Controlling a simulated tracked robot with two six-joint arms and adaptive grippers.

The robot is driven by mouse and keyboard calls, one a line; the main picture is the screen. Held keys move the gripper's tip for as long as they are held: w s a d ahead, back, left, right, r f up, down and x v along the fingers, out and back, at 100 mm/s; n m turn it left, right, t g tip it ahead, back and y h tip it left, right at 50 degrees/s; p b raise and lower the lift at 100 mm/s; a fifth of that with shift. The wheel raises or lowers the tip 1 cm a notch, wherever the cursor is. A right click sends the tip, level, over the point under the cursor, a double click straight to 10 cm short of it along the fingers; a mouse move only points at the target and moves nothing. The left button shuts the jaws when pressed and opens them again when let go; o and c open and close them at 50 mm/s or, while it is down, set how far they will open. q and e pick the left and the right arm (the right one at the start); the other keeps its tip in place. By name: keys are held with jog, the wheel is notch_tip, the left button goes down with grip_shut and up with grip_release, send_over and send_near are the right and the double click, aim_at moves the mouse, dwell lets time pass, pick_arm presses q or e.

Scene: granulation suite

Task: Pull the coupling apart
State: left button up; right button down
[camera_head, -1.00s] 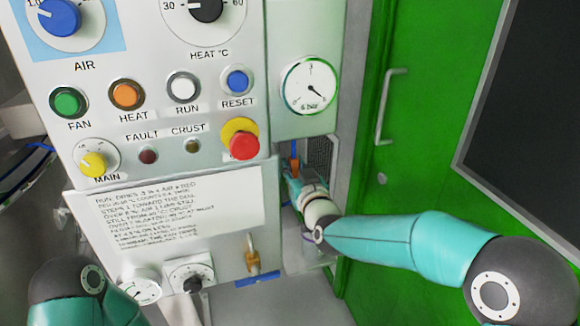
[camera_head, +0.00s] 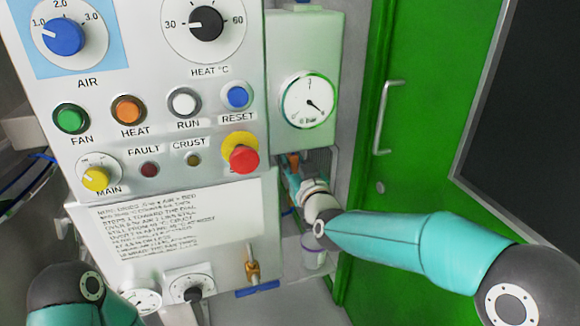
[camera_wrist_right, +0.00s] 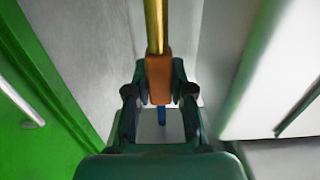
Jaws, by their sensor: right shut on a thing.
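The coupling shows in the right wrist view as an orange block-like sleeve (camera_wrist_right: 159,82) on the end of a brass rod or pipe (camera_wrist_right: 157,25). A short blue piece (camera_wrist_right: 161,116) hangs below the sleeve. My right gripper (camera_wrist_right: 160,95) has its two dark fingers shut on the orange sleeve, one on each side. In the head view the orange sleeve (camera_head: 293,160) is small and partly hidden by my right gripper (camera_head: 292,174), below the gauge box. I cannot tell from here whether the joint has opened. Part of my left arm shows at lower left; its gripper is out of frame.
A control panel (camera_head: 220,130) with knobs and buttons stands left of the coupling. A round pressure gauge (camera_head: 308,101) sits above it. A brass valve with a blue handle (camera_head: 257,288) is at lower left of it. A green door (camera_head: 420,130) with a handle stands to the right.

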jog(key=c, duration=1.3)
grip_release()
jog(key=shift+r, duration=0.4)
jog(key=shift+f, duration=0.1)
jog(key=shift+f, duration=0.1)
jog(key=v, duration=1.2)
